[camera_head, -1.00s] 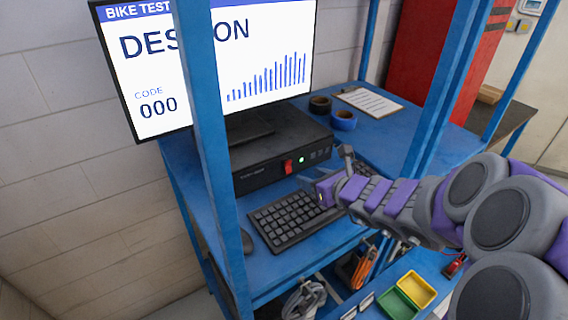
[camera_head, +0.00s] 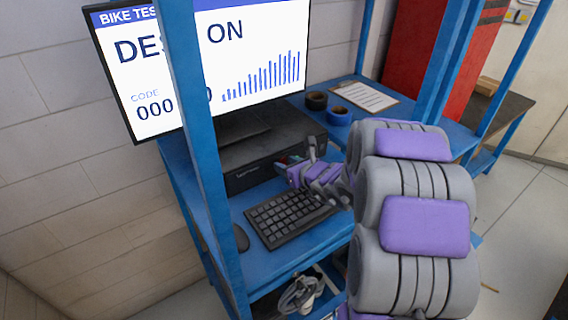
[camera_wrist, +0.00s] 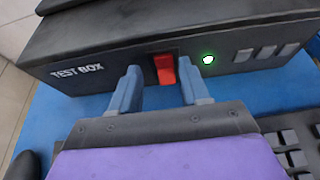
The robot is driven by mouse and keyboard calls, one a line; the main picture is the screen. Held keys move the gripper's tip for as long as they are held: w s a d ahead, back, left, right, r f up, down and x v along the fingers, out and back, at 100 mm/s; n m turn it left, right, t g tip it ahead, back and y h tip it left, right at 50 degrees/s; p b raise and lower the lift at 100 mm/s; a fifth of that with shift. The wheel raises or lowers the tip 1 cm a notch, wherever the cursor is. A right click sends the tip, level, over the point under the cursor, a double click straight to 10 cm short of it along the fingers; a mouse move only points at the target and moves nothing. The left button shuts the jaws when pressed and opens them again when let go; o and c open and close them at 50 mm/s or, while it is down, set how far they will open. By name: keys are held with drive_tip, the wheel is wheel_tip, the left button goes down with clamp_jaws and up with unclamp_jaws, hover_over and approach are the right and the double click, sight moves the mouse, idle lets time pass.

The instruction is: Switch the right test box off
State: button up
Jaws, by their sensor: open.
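The black test box (camera_head: 247,177) sits on the blue desk under the monitor. In the wrist view the test box (camera_wrist: 110,68) shows its front panel with a red rocker switch (camera_wrist: 164,70) and a lit green light (camera_wrist: 208,59) to the right of the switch. My gripper (camera_wrist: 160,80) is open in front of the panel, with one finger on each side of the switch and nothing between them. I cannot tell whether the fingertips touch the panel. In the head view my gripper (camera_head: 296,163) hides the switch and light almost wholly.
The monitor (camera_head: 236,60) reads "DES… ON" with a bar chart. A keyboard (camera_head: 288,214) and mouse (camera_head: 241,238) lie in front of the box. Tape rolls (camera_head: 339,115) and a clipboard (camera_head: 364,96) lie to its right. A blue frame post (camera_head: 200,130) stands in front of the monitor.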

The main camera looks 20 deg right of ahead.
drive_tip(key=shift+w+d+f, duration=0.15)
drive_tip(key=shift+w+d, duration=0.1)
drive_tip(key=shift+d, duration=0.3)
drive_tip(key=shift+w+d+f, duration=0.1)
drive_tip(key=shift+w+d, duration=0.1)
drive_tip(key=shift+d, duration=0.3)
drive_tip(key=shift+a+r, duration=0.15)
drive_tip(key=shift+a, duration=1.15)
drive_tip(key=c, duration=0.4)
drive_tip(key=shift+c, duration=0.4)
drive_tip(key=shift+d, duration=0.65)
clamp_jaws()
drive_tip(key=shift+a, duration=0.2)
